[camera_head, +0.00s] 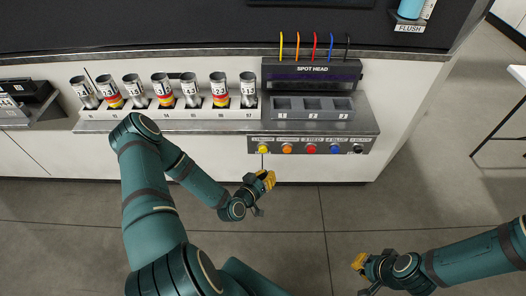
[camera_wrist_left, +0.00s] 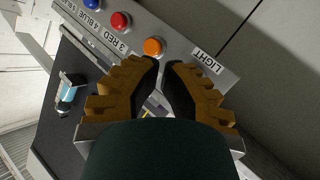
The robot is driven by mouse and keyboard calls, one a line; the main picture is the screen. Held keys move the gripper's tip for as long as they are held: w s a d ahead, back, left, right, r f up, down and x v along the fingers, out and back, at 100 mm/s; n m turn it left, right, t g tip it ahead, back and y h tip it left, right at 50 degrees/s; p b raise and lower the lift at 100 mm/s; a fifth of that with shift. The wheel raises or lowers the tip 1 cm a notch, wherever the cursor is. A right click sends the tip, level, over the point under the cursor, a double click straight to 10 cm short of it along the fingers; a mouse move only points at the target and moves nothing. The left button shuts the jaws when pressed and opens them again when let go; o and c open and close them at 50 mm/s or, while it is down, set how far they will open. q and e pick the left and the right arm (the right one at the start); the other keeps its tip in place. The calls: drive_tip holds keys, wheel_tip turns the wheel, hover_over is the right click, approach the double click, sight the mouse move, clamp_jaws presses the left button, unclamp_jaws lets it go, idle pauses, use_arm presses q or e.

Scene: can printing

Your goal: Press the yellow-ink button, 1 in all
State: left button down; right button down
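The yellow button (camera_head: 263,149) is the leftmost in a row on the front panel of the spot head station (camera_head: 310,112). My left gripper (camera_head: 268,178) is in front of and below the panel, apart from the button in the head view. In the left wrist view its fingertips (camera_wrist_left: 164,65) are close together, with a narrow gap and nothing held. The orange button (camera_wrist_left: 153,47) and red button (camera_wrist_left: 120,20) show beyond them; the yellow button is not visible there. My right gripper (camera_head: 358,262) is low at the right, away from the panel; its opening is unclear.
Orange, red, blue and black buttons continue the row to the right (camera_head: 310,149). Several cans (camera_head: 163,90) stand in a white rack at the left of the station. A bottle at the FLUSH label (camera_head: 411,8) stands at the back right. The floor before the counter is clear.

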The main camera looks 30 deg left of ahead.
sight(263, 149)
use_arm(q)
drive_tip(key=w+a+b, duration=0.1)
drive_tip(key=w+a, duration=0.2)
drive_tip(key=w, duration=0.3)
drive_tip(key=shift+a+b, duration=0.35)
drive_tip(key=shift+w, duration=0.1)
drive_tip(key=shift+w+a, duration=0.1)
drive_tip(key=shift+w, duration=0.05)
idle(1.0)
drive_tip(key=shift+w+a+b, duration=0.2)
drive_tip(key=shift+b, duration=0.15)
drive_tip(key=shift+w+a+b, duration=0.45)
drive_tip(key=shift+w, duration=0.35)
idle(1.1)
idle(0.4)
drive_tip(key=shift+s+d, duration=0.35)
drive_tip(key=shift+s, duration=0.25)
drive_tip(key=shift+s+d, duration=0.35)
drive_tip(key=shift+s, duration=0.2)
